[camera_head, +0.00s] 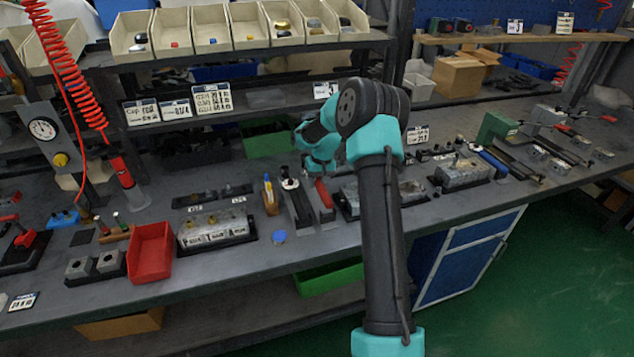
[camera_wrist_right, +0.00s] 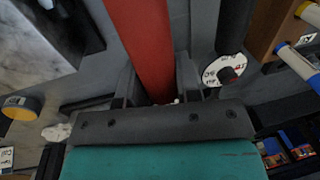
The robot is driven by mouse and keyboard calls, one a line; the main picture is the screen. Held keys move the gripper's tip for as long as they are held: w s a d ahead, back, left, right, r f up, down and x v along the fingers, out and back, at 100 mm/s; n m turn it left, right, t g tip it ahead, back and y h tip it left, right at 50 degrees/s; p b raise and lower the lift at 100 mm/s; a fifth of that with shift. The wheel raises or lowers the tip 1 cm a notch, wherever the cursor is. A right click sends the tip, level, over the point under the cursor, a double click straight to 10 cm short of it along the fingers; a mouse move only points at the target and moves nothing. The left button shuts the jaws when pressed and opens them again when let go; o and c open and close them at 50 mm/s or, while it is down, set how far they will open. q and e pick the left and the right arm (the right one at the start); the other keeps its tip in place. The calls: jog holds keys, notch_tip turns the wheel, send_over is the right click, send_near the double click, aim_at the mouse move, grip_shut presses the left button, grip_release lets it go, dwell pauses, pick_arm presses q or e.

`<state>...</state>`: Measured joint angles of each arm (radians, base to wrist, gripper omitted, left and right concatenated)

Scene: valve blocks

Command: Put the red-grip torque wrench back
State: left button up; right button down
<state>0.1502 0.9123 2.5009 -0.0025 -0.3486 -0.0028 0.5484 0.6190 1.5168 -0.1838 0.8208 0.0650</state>
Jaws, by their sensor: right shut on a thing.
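The red-grip torque wrench (camera_head: 323,193) shows in the head view as a short red bar near the middle of the bench. Its red grip (camera_wrist_right: 143,42) runs up the middle of the right wrist view. My right gripper (camera_head: 317,172) is at this red grip, with my arm reaching over the bench from the front. In the right wrist view my right gripper (camera_wrist_right: 157,88) has a finger on each side of the grip and is shut on it. The far end of the wrench is out of the wrist view. I cannot tell whether it touches the bench. My left gripper is not in view.
A black stand (camera_head: 298,203) is just left of the wrench, with a wooden tool block (camera_head: 270,197) beside it. A valve block (camera_head: 217,231) and a red bin (camera_head: 150,252) stand farther left. Another valve block (camera_head: 462,173) is on the right.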

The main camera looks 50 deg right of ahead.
jog(key=shift+f, duration=1.95)
dwell(0.3)
jog(key=c, duration=0.7)
grip_release()
jog(key=shift+f, duration=0.1)
jog(key=shift+c, duration=0.2)
notch_tip(320, 180, up, 17)
jog(key=s+d, duration=0.1)
jog(key=d, duration=0.1)
jog(key=shift+s+d, duration=0.15)
jog(key=shift+s, duration=0.15)
